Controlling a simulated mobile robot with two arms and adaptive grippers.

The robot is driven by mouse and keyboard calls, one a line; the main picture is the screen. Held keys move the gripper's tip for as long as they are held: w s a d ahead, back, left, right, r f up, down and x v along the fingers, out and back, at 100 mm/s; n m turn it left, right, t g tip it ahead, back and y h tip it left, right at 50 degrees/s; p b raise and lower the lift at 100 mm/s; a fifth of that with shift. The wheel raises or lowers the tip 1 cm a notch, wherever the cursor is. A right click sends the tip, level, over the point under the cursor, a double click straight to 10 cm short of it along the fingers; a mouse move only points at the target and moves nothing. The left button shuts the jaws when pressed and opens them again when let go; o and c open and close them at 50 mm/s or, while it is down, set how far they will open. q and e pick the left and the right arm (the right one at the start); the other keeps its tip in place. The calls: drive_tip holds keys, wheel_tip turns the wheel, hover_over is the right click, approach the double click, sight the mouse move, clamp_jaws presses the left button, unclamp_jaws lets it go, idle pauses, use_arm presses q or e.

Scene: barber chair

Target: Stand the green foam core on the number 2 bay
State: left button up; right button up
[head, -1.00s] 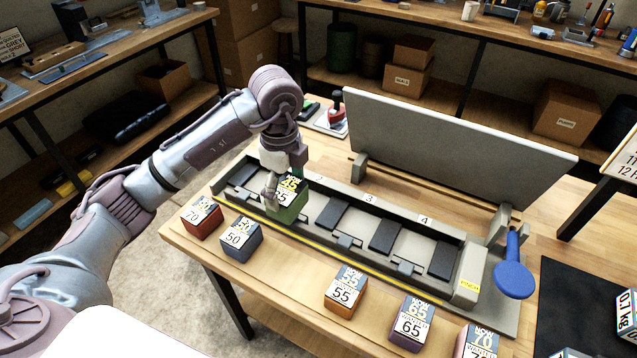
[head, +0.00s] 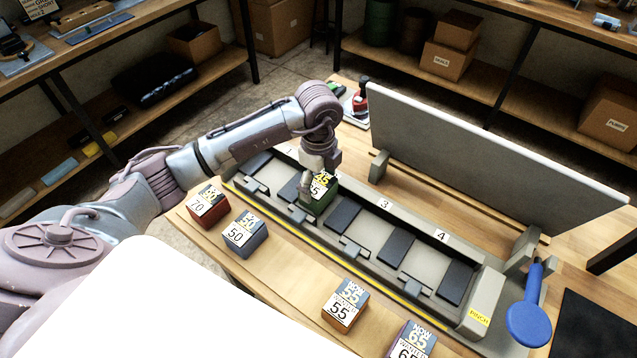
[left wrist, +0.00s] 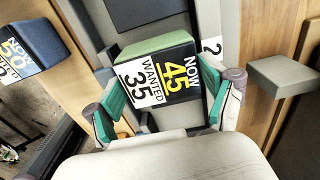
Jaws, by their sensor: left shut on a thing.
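The green foam core (head: 321,204) is a block with a label reading NOW 45, WANTED 35 on its upper face. My left gripper (head: 316,186) is shut on it, with a finger on each side in the left wrist view (left wrist: 163,98). The core is upright at the number 2 bay of the long grey tray (head: 372,280). The 2 tag (left wrist: 212,47) shows beside it in the left wrist view. I cannot tell whether its underside touches the bay floor. My right gripper is not in view.
Red (head: 209,208), blue (head: 245,237) and orange (head: 343,308) blocks stand along the front of the tray, with another to the right. A grey upright panel (head: 490,160) rises behind it. A blue paddle (head: 528,318) is at its right end. Bays 3 and 4 are empty.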

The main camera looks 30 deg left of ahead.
sight(318, 184)
use_arm(q)
drive_tip(key=shift+f, duration=0.95)
drive_tip(key=o, duration=1.2)
drive_tip(key=shift+c, duration=0.2)
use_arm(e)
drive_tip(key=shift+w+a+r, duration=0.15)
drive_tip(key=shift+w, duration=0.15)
use_arm(q)
wheel_tip(318, 184, up, 11)
drive_tip(key=shift+r+b, duration=0.15)
drive_tip(key=shift+b, duration=0.9)
drive_tip(key=shift+r, duration=0.5)
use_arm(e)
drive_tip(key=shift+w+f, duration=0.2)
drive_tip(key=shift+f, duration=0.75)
